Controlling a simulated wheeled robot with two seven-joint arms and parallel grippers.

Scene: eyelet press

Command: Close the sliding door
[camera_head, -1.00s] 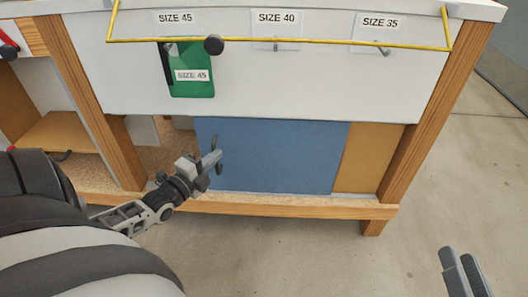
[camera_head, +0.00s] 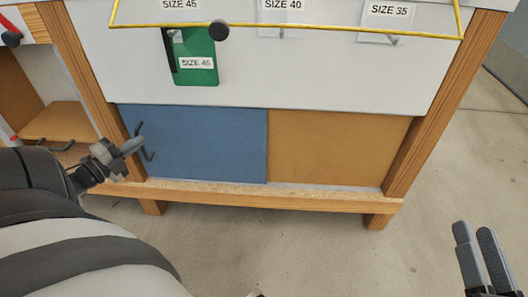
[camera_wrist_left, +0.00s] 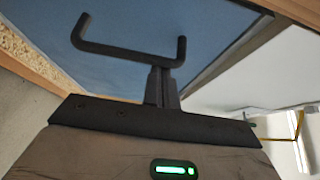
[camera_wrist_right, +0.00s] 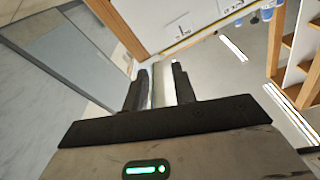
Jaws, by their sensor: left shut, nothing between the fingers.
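The blue sliding door (camera_head: 205,145) covers the left half of the low opening under the workbench. Its left edge is at the left wooden post. Its dark bar handle (camera_head: 146,143) is near that edge and also shows in the left wrist view (camera_wrist_left: 130,50). My left gripper (camera_head: 136,144) is at the handle. Its fingers (camera_wrist_left: 161,84) are shut with nothing between them and sit by one end of the handle; I cannot tell if they touch it. My right gripper (camera_head: 480,232) is away from the bench at the lower right, with a gap between its fingers.
A brown panel (camera_head: 338,148) fills the right half of the opening. A wooden rail (camera_head: 260,199) runs below the door. A green SIZE 45 card (camera_head: 197,62) hangs above, under a yellow bar (camera_head: 300,27). The left shelf (camera_head: 55,122) is open. The floor in front is clear.

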